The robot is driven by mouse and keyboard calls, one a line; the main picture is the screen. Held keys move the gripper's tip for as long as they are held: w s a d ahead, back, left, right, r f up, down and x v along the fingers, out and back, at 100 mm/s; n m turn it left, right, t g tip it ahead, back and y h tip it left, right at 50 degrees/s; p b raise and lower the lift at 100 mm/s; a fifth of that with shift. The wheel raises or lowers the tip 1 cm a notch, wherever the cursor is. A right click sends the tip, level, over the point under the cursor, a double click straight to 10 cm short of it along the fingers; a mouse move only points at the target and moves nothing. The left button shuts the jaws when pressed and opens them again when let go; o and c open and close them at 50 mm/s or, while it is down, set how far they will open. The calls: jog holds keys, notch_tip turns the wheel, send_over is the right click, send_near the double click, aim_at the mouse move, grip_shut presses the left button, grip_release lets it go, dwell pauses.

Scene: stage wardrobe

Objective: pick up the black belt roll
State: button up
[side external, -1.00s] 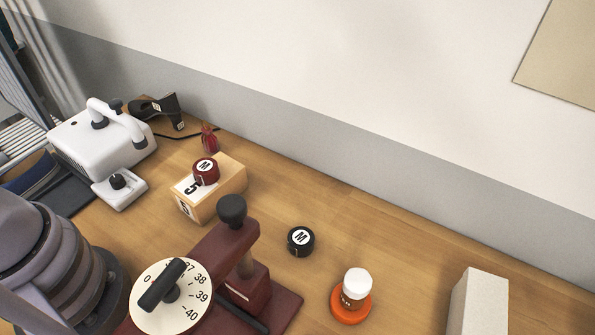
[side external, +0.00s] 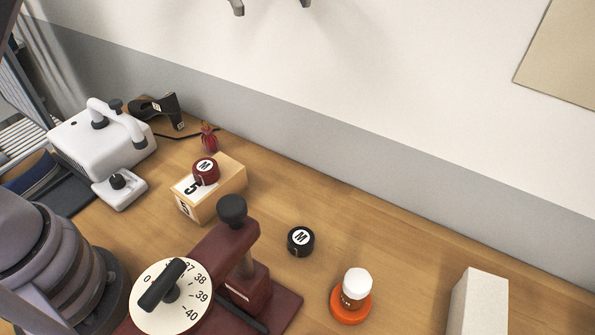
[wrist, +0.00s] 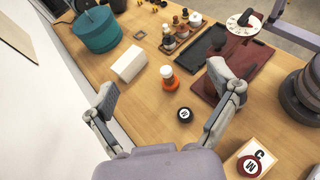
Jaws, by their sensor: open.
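The black belt roll (side external: 300,241) lies on the wooden table with a white M label facing up. It also shows in the wrist view (wrist: 185,114), below and between my fingers. My gripper (side external: 271,6) shows only as two fingertips at the top edge of the side view, high above the table. In the wrist view my gripper (wrist: 165,98) has its fingers spread wide with nothing between them.
A dark red press with a dial (side external: 172,292) is at the front left. A white block (side external: 480,302) is at the right. Bare table surrounds the black roll.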

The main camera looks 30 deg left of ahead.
send_near(297, 229)
jog(key=shift+d+r, duration=0.15)
jog(key=shift+s+d+f, duration=0.2)
jog(key=shift+f, duration=0.05)
jog(key=x, duration=1.1)
jog(key=shift+s+d+f, duration=0.1)
jog(key=shift+d+f, duration=0.05)
jog(key=c, duration=1.3)
